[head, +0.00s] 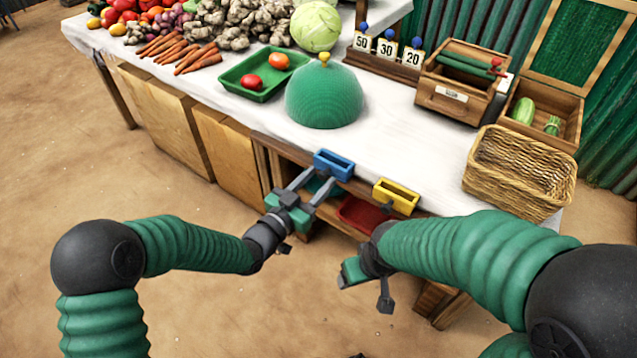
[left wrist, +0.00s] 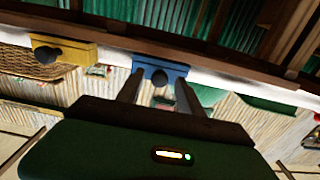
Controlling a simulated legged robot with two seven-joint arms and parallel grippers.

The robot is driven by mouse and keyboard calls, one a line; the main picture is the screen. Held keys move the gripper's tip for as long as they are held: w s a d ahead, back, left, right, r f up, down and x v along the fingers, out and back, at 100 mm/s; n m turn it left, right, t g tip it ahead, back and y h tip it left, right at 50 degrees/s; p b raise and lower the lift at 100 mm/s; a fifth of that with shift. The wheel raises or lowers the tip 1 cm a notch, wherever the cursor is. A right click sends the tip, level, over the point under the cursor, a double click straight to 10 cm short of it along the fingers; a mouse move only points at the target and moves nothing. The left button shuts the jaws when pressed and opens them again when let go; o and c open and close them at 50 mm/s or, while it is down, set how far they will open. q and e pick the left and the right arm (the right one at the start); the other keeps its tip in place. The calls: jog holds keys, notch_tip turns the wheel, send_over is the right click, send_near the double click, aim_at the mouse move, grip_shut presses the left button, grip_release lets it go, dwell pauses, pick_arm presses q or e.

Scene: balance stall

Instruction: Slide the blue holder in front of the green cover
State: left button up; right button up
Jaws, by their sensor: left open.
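The blue holder (head: 334,160) is a small open-topped box at the table's front edge, below the green cover in the head view and a little right of its middle. The green cover (head: 324,98) is a ribbed dome with a yellow knob, standing on the white cloth. My left gripper (head: 318,181) is open, its two fingers pointing at the holder's front. In the left wrist view the blue holder (left wrist: 167,66) shows a dark round knob between the fingertips (left wrist: 160,80); contact cannot be told. My right gripper (head: 362,272) hangs lower right, its fingers mostly hidden.
A yellow holder (head: 396,196) sits on the same front edge to the right, apart from the blue one. A green tray (head: 262,90) with tomatoes stands left of the cover. A wicker basket (head: 520,175) stands at the right. A red tray (head: 362,214) is on the shelf below.

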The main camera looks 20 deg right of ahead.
pick_arm(q)
jog(key=shift+w+d, duration=0.2)
jog(key=shift+d, duration=0.15)
jog(key=shift+c, duration=0.2)
grip_shut()
jog(key=shift+a, duration=0.1)
dwell(0.9)
